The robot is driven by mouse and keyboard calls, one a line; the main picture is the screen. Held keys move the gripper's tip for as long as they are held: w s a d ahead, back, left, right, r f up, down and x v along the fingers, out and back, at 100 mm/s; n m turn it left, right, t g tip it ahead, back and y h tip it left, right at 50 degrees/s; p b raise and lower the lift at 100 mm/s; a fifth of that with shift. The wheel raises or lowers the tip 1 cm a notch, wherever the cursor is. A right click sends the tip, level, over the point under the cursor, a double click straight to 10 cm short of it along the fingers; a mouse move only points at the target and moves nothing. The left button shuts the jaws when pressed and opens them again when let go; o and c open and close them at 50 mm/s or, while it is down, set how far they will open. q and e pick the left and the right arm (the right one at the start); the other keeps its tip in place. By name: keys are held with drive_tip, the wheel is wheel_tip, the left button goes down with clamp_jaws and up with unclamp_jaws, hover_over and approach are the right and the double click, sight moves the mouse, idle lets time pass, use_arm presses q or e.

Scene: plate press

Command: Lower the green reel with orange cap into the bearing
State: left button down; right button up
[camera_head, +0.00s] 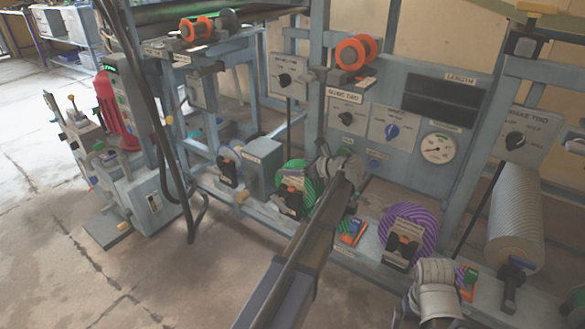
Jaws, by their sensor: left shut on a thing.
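The green striped reel (308,194) is at the lower middle of the head view, low on the blue-grey machine. A dark bearing block (291,205) with orange parts shows at its front. I cannot tell whether the reel is seated in it or just above. My left gripper (318,178) is shut on the reel at its upper right; its fingertips are largely hidden by my own arm and wrist. My right wrist shows at the lower right edge, near a purple striped reel; the jaws of my right gripper are not clear.
The purple striped reel (424,224) stands in a dark holder to the right. A large grey ribbed roll (516,222) is farther right. Orange spools (357,50) sit on the upper rails. A control panel (392,124) with knobs and a gauge rises behind. Open floor lies at lower left.

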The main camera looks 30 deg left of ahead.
sight(302, 166)
use_arm(q)
unclamp_jaws()
drive_tip(key=shift+d, duration=0.1)
drive_tip(key=p+v, duration=0.2)
drive_tip(key=v, duration=0.5)
drive_tip(key=shift+r+p, duration=0.1)
drive_tip(key=shift+p, duration=0.3)
drive_tip(key=shift+d, duration=0.3)
